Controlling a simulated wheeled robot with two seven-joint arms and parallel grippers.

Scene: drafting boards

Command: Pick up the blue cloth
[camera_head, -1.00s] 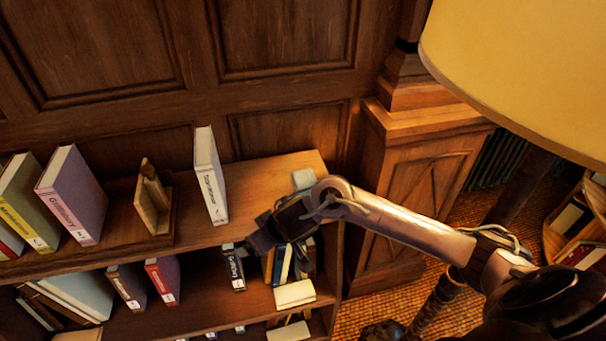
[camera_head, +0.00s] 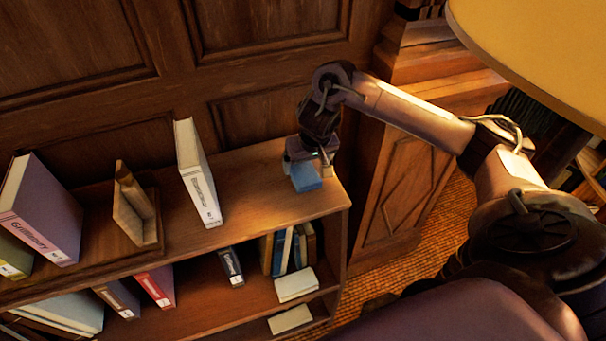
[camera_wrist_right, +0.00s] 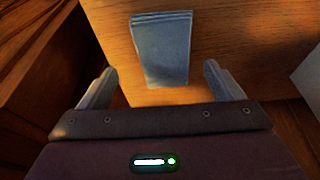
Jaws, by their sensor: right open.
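The blue cloth (camera_head: 306,177) is a small folded block lying on the top shelf near its right end. In the right wrist view the folded cloth (camera_wrist_right: 162,48) lies on the wood, upper middle, ahead of and between the spread fingers. My right gripper (camera_head: 308,163) is just above and behind the cloth in the head view and partly hides it. Its two fingers (camera_wrist_right: 160,88) are apart with nothing between them touching the cloth. My left gripper is not in view.
A white book (camera_head: 198,172) stands to the left of the cloth, with a wooden bookend (camera_head: 134,210) and a purple book (camera_head: 42,210) further left. Wood panelling rises behind. The lower shelf holds several books. A yellow lampshade (camera_head: 545,55) hangs at upper right.

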